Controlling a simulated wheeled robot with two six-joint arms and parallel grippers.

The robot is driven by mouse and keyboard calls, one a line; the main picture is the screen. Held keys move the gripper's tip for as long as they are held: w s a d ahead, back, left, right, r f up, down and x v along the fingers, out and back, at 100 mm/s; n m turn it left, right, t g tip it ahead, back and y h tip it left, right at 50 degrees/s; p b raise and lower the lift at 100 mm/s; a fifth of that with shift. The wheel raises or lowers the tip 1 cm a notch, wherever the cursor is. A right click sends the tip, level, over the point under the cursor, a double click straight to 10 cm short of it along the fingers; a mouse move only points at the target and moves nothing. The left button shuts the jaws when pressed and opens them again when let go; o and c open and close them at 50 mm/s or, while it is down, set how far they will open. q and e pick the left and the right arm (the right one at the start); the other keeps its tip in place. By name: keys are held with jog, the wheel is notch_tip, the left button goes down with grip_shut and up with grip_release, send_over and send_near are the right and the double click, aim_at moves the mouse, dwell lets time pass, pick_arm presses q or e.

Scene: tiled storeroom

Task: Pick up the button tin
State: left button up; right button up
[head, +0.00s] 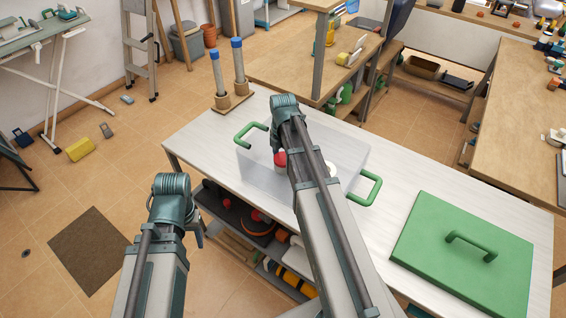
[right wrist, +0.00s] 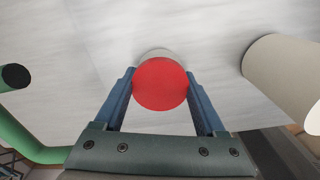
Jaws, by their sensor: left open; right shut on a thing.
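The button tin, round with a red top (right wrist: 160,84), sits between the two blue fingers of my right gripper (right wrist: 160,76). The gripper is shut on it. A pale edge shows behind the red top. In the head view, the red top (head: 280,158) shows beside my right arm, within the clear box with green handles (head: 349,155). I cannot tell whether the tin touches the box floor. My left gripper (head: 199,236) is open and empty, in front of the table's left edge, partly hidden by its own arm.
A pale cylinder (right wrist: 285,78) stands close to the right of the tin. A green box handle (right wrist: 30,140) is at left. A green lid (head: 462,252) lies on the white table (head: 410,180) at right. Two blue-topped posts (head: 239,68) stand at the table's back left corner.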

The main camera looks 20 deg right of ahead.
aim_at(283, 158)
jog(key=shift+r, duration=0.1)
notch_tip(283, 158, up, 10)
jog(key=p, duration=1)
